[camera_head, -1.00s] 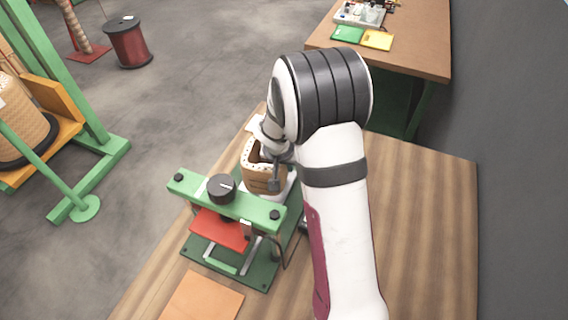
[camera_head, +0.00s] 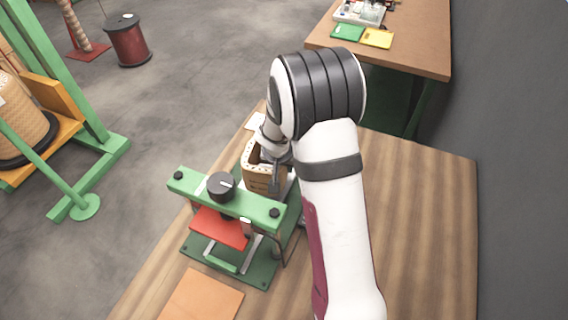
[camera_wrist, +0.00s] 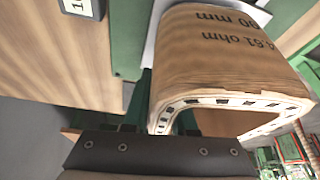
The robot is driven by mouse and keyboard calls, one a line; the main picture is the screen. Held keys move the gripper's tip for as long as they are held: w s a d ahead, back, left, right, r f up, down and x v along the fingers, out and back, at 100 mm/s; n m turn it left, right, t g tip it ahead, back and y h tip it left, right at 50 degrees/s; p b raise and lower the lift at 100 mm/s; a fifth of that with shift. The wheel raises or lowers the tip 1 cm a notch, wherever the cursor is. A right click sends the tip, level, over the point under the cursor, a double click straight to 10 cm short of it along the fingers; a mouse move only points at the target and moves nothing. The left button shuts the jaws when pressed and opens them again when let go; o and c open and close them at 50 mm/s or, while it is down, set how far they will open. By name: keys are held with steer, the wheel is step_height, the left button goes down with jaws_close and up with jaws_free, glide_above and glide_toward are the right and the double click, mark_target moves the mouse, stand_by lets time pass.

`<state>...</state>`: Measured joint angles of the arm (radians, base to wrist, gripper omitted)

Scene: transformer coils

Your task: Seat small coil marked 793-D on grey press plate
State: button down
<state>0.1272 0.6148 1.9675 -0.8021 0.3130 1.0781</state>
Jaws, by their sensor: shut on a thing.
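A small tan paper-wrapped coil (camera_head: 262,178) stands just behind the green press (camera_head: 232,205). In the wrist view the coil (camera_wrist: 222,55) fills the upper middle, with its open end and dashed white rim facing the camera. Its side shows upside-down print with "ohm" and "mm"; the mark 793-D cannot be read. My gripper (camera_head: 276,172) is shut on the coil wall, and its dark finger bar (camera_wrist: 150,155) crosses the bottom of the wrist view. I cannot clearly pick out the grey press plate; the coil and arm hide much of that area. Contact below the coil cannot be seen.
The press has a green crossbar with a black knob (camera_head: 221,186) and a red plate (camera_head: 220,228) beneath. An orange-brown sheet (camera_head: 203,300) lies in front. The wooden table (camera_head: 425,230) is clear to the right. A second bench (camera_head: 420,40) stands behind.

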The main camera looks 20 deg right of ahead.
steer(key=shift+f, duration=0.6)
stand_by(0.3)
steer(key=c, duration=0.6)
jaws_free()
steer(key=shift+c, duration=0.2)
steer(key=v, duration=1.5)
steer(key=shift+s+r, duration=0.15)
steer(key=shift+r, duration=0.25)
